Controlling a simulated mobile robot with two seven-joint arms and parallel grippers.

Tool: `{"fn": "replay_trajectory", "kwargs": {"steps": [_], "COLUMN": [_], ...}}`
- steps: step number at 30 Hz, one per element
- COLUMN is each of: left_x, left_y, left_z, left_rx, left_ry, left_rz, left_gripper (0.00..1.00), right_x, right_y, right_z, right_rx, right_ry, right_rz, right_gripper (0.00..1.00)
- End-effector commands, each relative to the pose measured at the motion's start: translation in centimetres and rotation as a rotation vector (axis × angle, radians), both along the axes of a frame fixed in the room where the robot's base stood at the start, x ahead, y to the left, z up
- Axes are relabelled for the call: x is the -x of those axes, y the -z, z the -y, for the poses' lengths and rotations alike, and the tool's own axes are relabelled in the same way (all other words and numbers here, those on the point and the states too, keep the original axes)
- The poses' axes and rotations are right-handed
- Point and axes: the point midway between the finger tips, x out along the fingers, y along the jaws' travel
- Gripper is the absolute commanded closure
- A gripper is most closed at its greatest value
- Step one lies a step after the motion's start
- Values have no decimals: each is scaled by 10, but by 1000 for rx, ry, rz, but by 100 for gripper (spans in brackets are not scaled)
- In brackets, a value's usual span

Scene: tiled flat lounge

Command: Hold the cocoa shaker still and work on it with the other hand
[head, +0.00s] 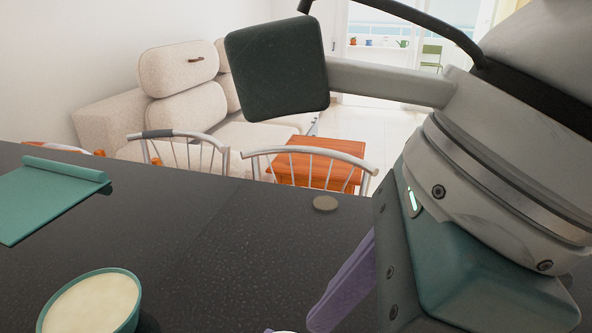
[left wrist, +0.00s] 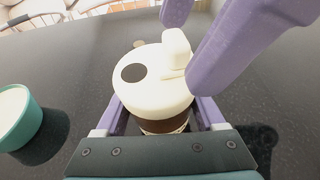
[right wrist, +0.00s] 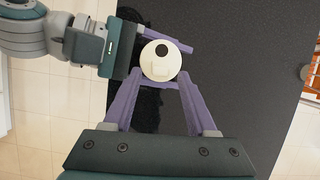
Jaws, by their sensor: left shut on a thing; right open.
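The cocoa shaker (left wrist: 155,90) stands on the dark worktop, with a cream lid and a brown body. The lid has a dark round opening and a raised cream tab (left wrist: 176,47). My left gripper (left wrist: 160,108) is shut around the shaker's body below the lid. The lid shows from above in the right wrist view (right wrist: 160,66). My right gripper (right wrist: 158,77) is open, its two fingers spread on either side of the lid's near part. I cannot tell whether they touch it. In the head view only a sliver of the lid shows at the bottom edge.
A teal bowl (head: 130,310) with pale contents stands at the left on the worktop (head: 200,245). A teal mat (head: 45,200) lies farther back left, and a small round disc (head: 325,203) lies near the far edge. Chairs (head: 310,155) stand beyond. The middle worktop is clear.

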Motion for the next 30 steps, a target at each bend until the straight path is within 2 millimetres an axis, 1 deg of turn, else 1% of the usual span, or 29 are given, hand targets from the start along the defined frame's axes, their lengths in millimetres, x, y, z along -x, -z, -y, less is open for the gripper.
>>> {"fn": "replay_trajectory", "kwargs": {"steps": [2, 5, 12, 15, 18, 22, 30], "left_x": [0, 0, 0, 0, 0, 1, 1], "left_y": [1, 1, 1, 1, 1, 1, 1], "left_z": [0, 0, 0, 0, 0, 0, 0], "left_rx": [-2, -2, -2, -1, 0, 0, 0], "left_ry": [0, 0, 0, 1, 1, 1, 1], "left_rz": [-1, -1, -1, -2, -2, -1, -1], "left_gripper": [93, 93, 93, 93, 93, 93, 93], "right_x": [0, 1, 5, 7, 9, 10, 11], "right_y": [-5, -18, -68, -86, -99, -109, -111], "right_z": [2, 7, 27, 35, 40, 44, 45], "right_rx": [-2, -1, 0, 1, 1, 1, 1], "right_ry": [1, 0, 1, 2, 1, 1, 0], "right_rz": [2, 5, 8, 7, 4, 3, 1], "right_gripper": [43, 43, 43, 43, 43, 43, 43]}}
